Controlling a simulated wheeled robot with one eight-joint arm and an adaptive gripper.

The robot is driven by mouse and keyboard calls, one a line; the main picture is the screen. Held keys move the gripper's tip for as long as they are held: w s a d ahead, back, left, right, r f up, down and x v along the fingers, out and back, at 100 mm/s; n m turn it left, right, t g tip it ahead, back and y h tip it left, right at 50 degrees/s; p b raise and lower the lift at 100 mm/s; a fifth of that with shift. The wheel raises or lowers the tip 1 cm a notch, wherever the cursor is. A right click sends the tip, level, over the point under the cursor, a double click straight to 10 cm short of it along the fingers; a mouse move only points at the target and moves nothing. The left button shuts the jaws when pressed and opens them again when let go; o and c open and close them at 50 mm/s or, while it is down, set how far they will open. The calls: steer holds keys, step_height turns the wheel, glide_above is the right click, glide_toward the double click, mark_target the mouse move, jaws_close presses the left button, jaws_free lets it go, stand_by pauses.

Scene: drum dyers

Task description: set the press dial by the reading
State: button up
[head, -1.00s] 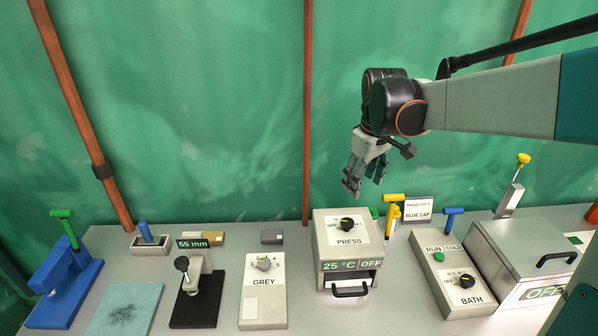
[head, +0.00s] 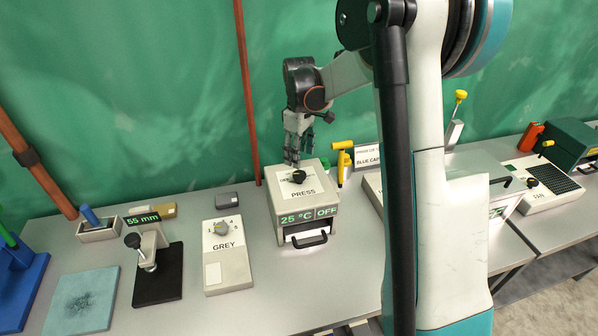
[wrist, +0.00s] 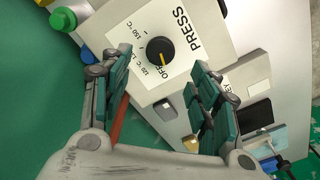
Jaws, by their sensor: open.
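The press (head: 302,208) is a pale box with a black dial (head: 299,177) on its top. Its front display (head: 308,215) reads 25 °C and OFF in green. In the wrist view, the dial (wrist: 160,51) carries a yellow pointer line, and its scale shows OFF, 120 °C and 150 °C, with some marks too small to read. My gripper (head: 296,160) points down just above and behind the dial. In the wrist view its spread fingers (wrist: 160,88) are on either side of the dial, apart from it and empty. A grey-reading box (head: 228,254) labelled GREY stands to the left.
A 55 mm gauge (head: 146,240) on a black base, a teal cloth (head: 82,300) and a blue-handled tool (head: 92,217) lie further left. A yellow-handled tool (head: 344,160) and a BLUE CAP card (head: 367,156) stand right of the press. My arm hides the bath area.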

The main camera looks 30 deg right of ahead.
mark_target(300, 174)
step_height(300, 174, down, 7)
steer(key=shift+f, duration=0.1)
steer(key=shift+c, duration=0.3)
steer(key=c, duration=1)
